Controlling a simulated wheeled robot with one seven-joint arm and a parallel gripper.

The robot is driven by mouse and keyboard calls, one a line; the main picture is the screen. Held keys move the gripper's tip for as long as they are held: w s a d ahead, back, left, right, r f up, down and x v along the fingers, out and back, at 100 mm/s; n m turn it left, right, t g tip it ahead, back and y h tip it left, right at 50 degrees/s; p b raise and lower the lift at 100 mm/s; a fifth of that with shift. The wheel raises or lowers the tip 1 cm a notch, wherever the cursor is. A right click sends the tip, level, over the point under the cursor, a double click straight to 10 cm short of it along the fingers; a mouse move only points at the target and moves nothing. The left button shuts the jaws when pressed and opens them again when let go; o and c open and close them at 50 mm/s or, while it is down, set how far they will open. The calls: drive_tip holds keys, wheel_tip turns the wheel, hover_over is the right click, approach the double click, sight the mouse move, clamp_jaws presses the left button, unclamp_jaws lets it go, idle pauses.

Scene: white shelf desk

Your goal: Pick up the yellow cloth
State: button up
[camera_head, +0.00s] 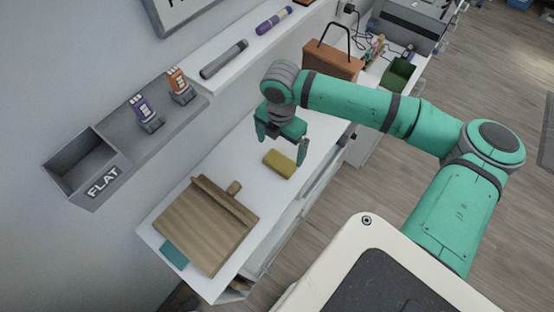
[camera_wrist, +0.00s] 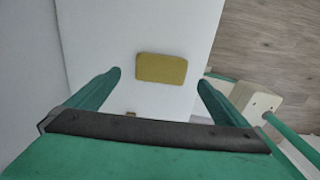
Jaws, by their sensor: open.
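The yellow cloth (camera_head: 280,163) is a small folded rectangular pad lying flat on the white desk top (camera_head: 243,159). In the wrist view the cloth (camera_wrist: 161,68) lies beyond the fingertips, near the middle of the gap between them. My gripper (camera_head: 281,150) is open and empty, with its fingers pointing down above the desk close to the cloth. The fingers also show in the wrist view (camera_wrist: 160,82), spread wide apart.
A brown wooden board (camera_head: 205,225) lies left of the cloth. A brown toolbox (camera_head: 333,60) stands behind. Bare desk surrounds the cloth.

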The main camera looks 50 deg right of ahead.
sight(280, 160)
drive_tip(key=shift+s+f, duration=0.15)
drive_tip(key=shift+f, duration=0.55)
drive_tip(key=shift+s+f, duration=0.1)
drive_tip(key=shift+f, duration=0.6)
drive_tip(key=shift+a+f, duration=0.15)
drive_tip(key=shift+f, duration=2)
drive_tip(key=shift+w, duration=0.15)
drive_tip(key=c, duration=0.9)
drive_tip(key=shift+c, duration=0.2)
drive_tip(key=shift+r, duration=0.1)
